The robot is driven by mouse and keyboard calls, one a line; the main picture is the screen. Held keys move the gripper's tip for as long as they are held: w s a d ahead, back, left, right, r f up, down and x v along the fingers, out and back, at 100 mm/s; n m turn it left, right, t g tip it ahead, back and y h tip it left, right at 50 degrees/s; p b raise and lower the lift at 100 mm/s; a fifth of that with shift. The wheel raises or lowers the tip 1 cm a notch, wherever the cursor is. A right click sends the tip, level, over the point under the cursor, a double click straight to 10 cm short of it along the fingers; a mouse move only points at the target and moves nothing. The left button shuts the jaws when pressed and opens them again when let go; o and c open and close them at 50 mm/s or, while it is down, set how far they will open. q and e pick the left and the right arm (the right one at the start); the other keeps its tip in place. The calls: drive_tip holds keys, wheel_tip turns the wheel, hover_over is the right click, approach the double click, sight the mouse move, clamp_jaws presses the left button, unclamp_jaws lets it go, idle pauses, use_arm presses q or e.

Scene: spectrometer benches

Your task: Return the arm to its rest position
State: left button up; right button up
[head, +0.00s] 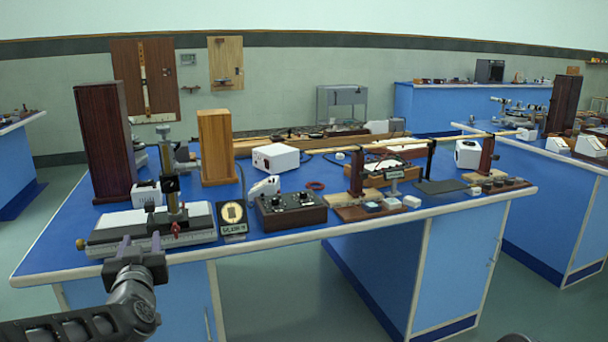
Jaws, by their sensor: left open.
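My left gripper (140,243) comes in from the lower left on its dark arm. Its two fingers point up and stand apart, with nothing between them. In the picture it overlaps the front left edge of the blue bench (60,238), just below the white-topped instrument base (105,232). I cannot tell whether it touches the bench edge. My right gripper is not in view.
Tall wooden boxes (215,148) stand behind. Open floor (275,300) shows below the bench.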

use_arm(q)
drive_tip(key=s+d+f+g+h, duration=0.2)
drive_tip(key=d+f, duration=0.3)
drive_tip(key=f, duration=0.5)
drive_tip(key=s+d+f+m+g+h, duration=0.1)
drive_tip(key=s+d+f+g+h, duration=0.3)
drive_tip(key=f, duration=0.6)
drive_tip(key=s+d+f+h, duration=0.1)
drive_tip(key=d+f, duration=0.6)
drive_tip(key=f, duration=0.3)
drive_tip(key=s+d+f+g+h, duration=0.1)
drive_tip(key=s+d+f+g, duration=0.2)
drive_tip(key=s+f, duration=0.35)
drive_tip(key=s+d+f+g+h, duration=0.1)
drive_tip(key=s+d+f+g, duration=0.15)
drive_tip(key=s+f, duration=0.4)
drive_tip(key=s+d+f+m+g+h, duration=0.1)
drive_tip(key=s+d+f+g, duration=0.15)
drive_tip(key=s+f, duration=0.45)
drive_tip(key=s+d+f+g, duration=0.2)
drive_tip(key=s+d+f, duration=0.1)
drive_tip(key=s, duration=0.8)
wheel_tip(320, 180, up, 17)
drive_tip(key=w+p, duration=0.1)
drive_tip(key=p, duration=1.6)
drive_tip(key=shift+r, duration=0.15)
drive_tip(key=shift+w+a, duration=0.1)
